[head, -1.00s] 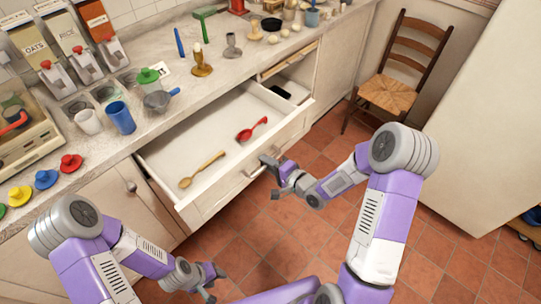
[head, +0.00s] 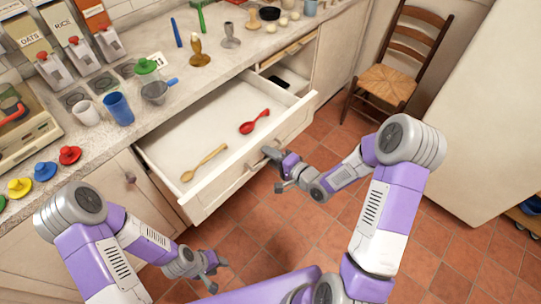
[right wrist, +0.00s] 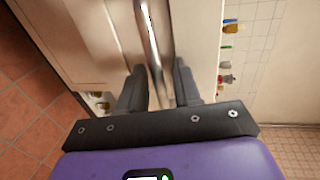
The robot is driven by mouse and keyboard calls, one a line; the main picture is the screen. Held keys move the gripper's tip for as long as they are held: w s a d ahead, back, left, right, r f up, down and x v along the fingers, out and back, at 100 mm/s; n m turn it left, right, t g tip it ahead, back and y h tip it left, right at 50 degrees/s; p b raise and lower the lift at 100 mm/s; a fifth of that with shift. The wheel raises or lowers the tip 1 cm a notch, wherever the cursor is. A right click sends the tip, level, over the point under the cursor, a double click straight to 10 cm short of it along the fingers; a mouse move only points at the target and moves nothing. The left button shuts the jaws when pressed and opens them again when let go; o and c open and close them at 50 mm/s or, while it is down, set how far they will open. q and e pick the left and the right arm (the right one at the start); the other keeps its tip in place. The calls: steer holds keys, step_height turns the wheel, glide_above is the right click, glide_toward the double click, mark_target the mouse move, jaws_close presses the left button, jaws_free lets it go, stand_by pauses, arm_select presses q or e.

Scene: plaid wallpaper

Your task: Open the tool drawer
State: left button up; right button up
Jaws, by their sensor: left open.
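The tool drawer (head: 165,165) is pulled out from under the counter. Whether one finger touches the bar is unclear. My left gripper (head: 210,273) is open and empty, low over the floor, away from the drawer.
A chair (head: 387,83) stands at the back right. The tiled floor before the drawer is clear.

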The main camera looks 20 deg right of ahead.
steer(key=p+v, duration=0.2)
steer(key=v, duration=0.5)
steer(key=shift+s, duration=0.25)
steer(key=shift+d, duration=0.15)
steer(key=s+a+f+n+g+h+p, duration=0.1)
steer(key=s+a+f+n+g, duration=0.15)
steer(key=f, duration=0.35)
steer(key=s+a+f+n+g+h+p, duration=0.1)
steer(key=s+a+f+n+g+h, duration=0.1)
steer(key=a+f+g, duration=0.3)
steer(key=s+a+f+n+g+p, duration=0.1)
steer(key=s+f+n+g, duration=0.3)
steer(key=s, duration=0.8)
step_height(320, 180, down, 2)
steer(key=shift+a+f+n+g+h, duration=0.25)
steer(key=shift+a+n+g+h, duration=0.15)
steer(key=shift+a+g, duration=0.3)
